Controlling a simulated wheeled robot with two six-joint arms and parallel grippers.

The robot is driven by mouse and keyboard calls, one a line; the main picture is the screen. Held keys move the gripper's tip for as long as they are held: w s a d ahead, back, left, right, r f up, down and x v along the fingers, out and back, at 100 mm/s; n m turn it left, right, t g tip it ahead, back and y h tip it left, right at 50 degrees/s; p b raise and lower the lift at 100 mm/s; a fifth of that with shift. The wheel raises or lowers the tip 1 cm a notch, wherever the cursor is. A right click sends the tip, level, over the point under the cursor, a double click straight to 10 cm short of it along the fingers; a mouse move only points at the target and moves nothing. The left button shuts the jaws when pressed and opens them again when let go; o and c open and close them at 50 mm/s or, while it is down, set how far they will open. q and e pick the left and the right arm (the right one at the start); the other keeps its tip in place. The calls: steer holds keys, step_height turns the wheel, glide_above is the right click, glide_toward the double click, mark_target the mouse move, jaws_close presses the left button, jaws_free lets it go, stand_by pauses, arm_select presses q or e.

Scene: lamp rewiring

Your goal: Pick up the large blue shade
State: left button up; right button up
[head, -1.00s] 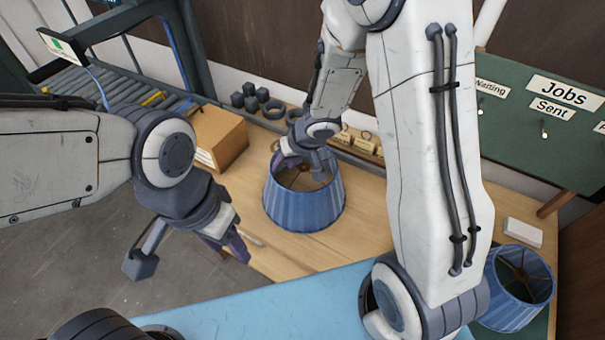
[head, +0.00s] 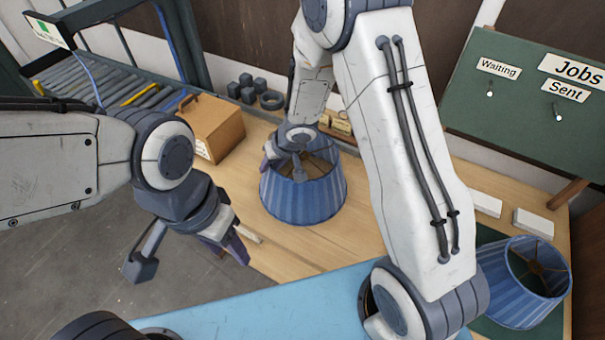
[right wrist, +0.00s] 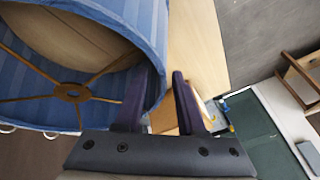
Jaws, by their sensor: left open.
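The large blue shade (head: 303,200) stands upright on the wooden bench in the middle of the head view, its open top showing a spoked ring. It also fills the upper left of the right wrist view (right wrist: 100,22). My right gripper (head: 284,164) is at its top rim. In the right wrist view the gripper (right wrist: 162,88) is open, with the shade's wall between its fingers, nearer the left one. My left gripper (head: 190,256) is open and empty, left of the shade. A second blue shade (head: 512,303), which looks smaller, stands at the right.
A brown box (head: 216,128) stands behind and left of the shade, by a roller conveyor (head: 110,98). Dark small blocks (head: 246,88) lie at the back. A green board (head: 520,130) carries signs. A light blue surface (head: 270,310) lies in front. White blocks (head: 534,222) lie right of my right arm.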

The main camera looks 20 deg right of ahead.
jaws_close()
steer(key=shift+r, duration=0.1)
stand_by(1.2)
